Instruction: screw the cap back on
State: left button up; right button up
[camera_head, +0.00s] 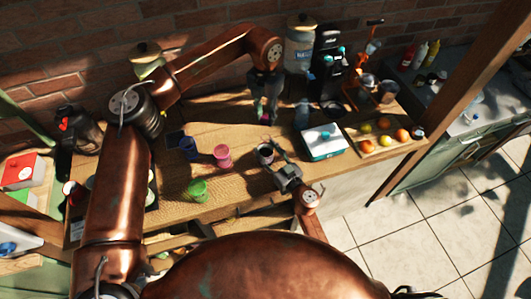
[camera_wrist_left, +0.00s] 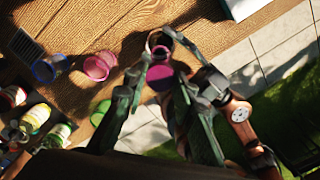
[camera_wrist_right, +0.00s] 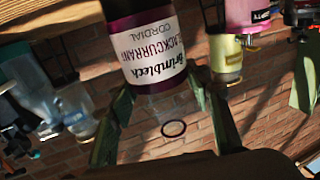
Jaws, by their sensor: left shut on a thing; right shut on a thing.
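The purple cap (camera_wrist_left: 160,78) is between the fingers of my left gripper (camera_wrist_left: 157,92), which is shut on it. In the head view my left gripper (camera_head: 265,108) is above the table, with the cap (camera_head: 265,121) below it. My right gripper (camera_wrist_right: 165,115) is shut on the blackcurrant cordial bottle (camera_wrist_right: 152,58). Its label is upside down in the right wrist view, and an open dark ring shows at its clear neck. In the head view the bottle (camera_head: 265,153) is beside my right gripper (camera_head: 276,160); the cap is apart from it.
Pink (camera_head: 222,156), blue (camera_head: 188,146) and green (camera_head: 197,190) cups stand left of the bottle. A white and teal box (camera_head: 322,141) is to the right, with a fruit board (camera_head: 375,145) beyond it. The wooden table (camera_head: 240,185) has bare front space.

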jog(key=c, duration=1)
pick_arm(q)
jog(key=shift+f, duration=2.5)
jog(key=shift+f, duration=0.9)
jog(key=shift+f, duration=0.55)
pick_arm(e)
grip_shut()
